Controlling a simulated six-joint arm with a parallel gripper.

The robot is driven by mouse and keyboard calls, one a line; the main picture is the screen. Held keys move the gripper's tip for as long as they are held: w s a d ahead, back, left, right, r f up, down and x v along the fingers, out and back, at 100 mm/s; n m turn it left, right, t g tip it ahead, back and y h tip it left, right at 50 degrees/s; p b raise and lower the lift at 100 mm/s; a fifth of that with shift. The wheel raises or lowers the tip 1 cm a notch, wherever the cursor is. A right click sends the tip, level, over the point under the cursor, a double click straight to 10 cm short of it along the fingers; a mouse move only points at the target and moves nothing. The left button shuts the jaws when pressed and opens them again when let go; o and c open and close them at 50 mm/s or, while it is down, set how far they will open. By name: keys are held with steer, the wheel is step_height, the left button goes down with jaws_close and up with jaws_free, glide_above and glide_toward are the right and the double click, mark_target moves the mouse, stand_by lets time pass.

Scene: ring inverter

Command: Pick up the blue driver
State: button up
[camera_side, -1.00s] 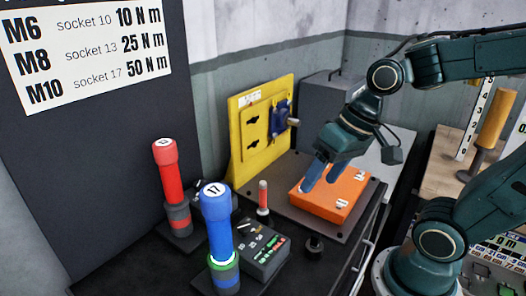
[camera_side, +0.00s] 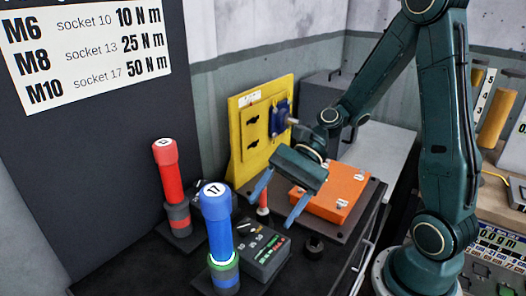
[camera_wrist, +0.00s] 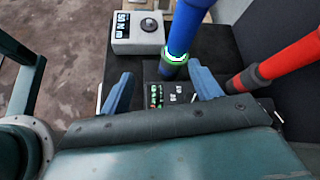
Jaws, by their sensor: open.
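The blue driver (camera_side: 219,232) stands upright at the front of the dark bench in the side view, with "17" on its cap and a lit green ring low on its body. In the wrist view the blue driver (camera_wrist: 183,30) shows beyond the fingers, its top cut off by the frame edge. My gripper (camera_side: 275,204) is open and empty, with two blue fingers spread wide. It is to the right of the driver and apart from it, above the small dark control box. In the wrist view my gripper (camera_wrist: 160,88) has the driver ahead, between the fingers and nearer the right one.
A red driver (camera_side: 170,190) stands left of the blue one. A dark control box (camera_side: 264,255), an orange box (camera_side: 338,194) and a yellow panel (camera_side: 257,150) stand to the right. A grey device with a dial (camera_wrist: 138,33) shows beyond in the wrist view.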

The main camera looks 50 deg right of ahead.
steer(key=m+y, duration=0.1)
steer(key=w+m+y, duration=0.1)
steer(key=m, duration=0.1)
steer(key=w+m+t+y, duration=0.1)
steer(key=m, duration=0.1)
steer(key=shift+w+d+r, duration=0.1)
steer(key=shift+d+r, duration=0.25)
steer(key=shift+r, duration=0.05)
steer(key=shift+a, duration=0.1)
glide_toward(211, 243)
steer(key=shift+s+x, duration=0.35)
steer(key=shift+x, duration=1.6)
steer(key=shift+w+a+f, duration=0.15)
steer(key=shift+a+f, duration=0.05)
steer(key=shift+a, duration=0.15)
steer(key=shift+w+x, duration=0.15)
steer(key=shift+x, duration=1.15)
steer(key=shift+w+x, duration=0.2)
steer(key=shift+x, duration=1.05)
